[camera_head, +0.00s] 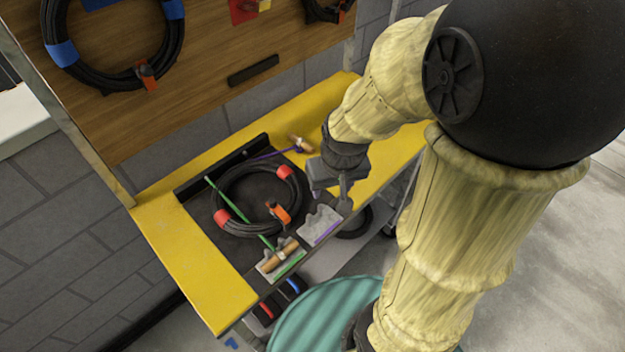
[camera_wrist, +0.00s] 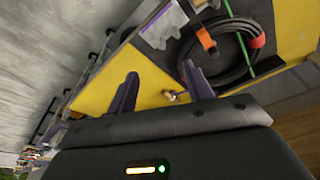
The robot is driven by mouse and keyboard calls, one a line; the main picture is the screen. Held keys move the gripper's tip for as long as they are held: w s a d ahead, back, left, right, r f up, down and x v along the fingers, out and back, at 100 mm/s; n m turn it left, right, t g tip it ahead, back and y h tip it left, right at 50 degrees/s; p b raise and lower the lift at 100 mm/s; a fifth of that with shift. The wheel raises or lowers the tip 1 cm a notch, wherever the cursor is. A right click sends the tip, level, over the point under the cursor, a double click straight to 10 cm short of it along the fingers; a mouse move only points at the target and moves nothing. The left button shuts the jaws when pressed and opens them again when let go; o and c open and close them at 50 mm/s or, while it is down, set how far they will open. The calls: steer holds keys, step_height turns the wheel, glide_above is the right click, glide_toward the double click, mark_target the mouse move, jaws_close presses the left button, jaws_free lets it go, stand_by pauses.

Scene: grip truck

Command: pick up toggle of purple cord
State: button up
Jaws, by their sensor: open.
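The purple cord (camera_head: 270,154) runs across the back of the dark mat to its wooden toggle (camera_head: 301,144), which lies on the yellow tabletop. In the wrist view the toggle (camera_wrist: 177,96) shows end-on, low between my fingers and closer to the right one, partly hidden by the gripper body. My gripper (camera_head: 331,196) is in front of and to the right of the toggle in the head view. In the wrist view my gripper (camera_wrist: 160,80) has its two fingers spread wide with nothing held. The purple-striped grey holder (camera_head: 320,226) sits at the mat's front edge, with no toggle on it.
A coiled black cable (camera_head: 228,186) with orange and red wraps lies on the dark mat. A green cord (camera_head: 240,212) crosses it to a wooden toggle (camera_head: 280,257) at the green-striped holder (camera_head: 283,271). A wooden board (camera_head: 200,75) with hung cables stands behind. The yellow tabletop (camera_head: 190,245) is clear at left.

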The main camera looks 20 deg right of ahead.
steer(key=w+d+f+n+b, duration=0.1)
steer(key=w+n, duration=0.2)
steer(key=w, duration=1.3)
steer(key=w+d+f+n+g+b, duration=0.1)
steer(key=w+n+b, duration=0.1)
steer(key=w, duration=1.4)
steer(key=shift+w+f+n+y, duration=0.15)
steer(key=shift+f+n+y, duration=0.05)
steer(key=shift+n+y, duration=0.2)
steer(key=p, duration=0.2)
glide_above(301, 140)
steer(key=f, duration=1.2)
steer(key=shift+s+d, duration=0.15)
steer(key=shift+s, duration=0.25)
steer(key=shift+f, duration=0.1)
steer(key=shift+w+f+p, duration=0.25)
steer(key=shift+f+p, duration=0.2)
steer(key=shift+f, duration=0.85)
steer(key=shift+w+f+p, duration=0.2)
steer(key=shift+f+p, duration=0.25)
steer(key=shift+f, duration=0.8)
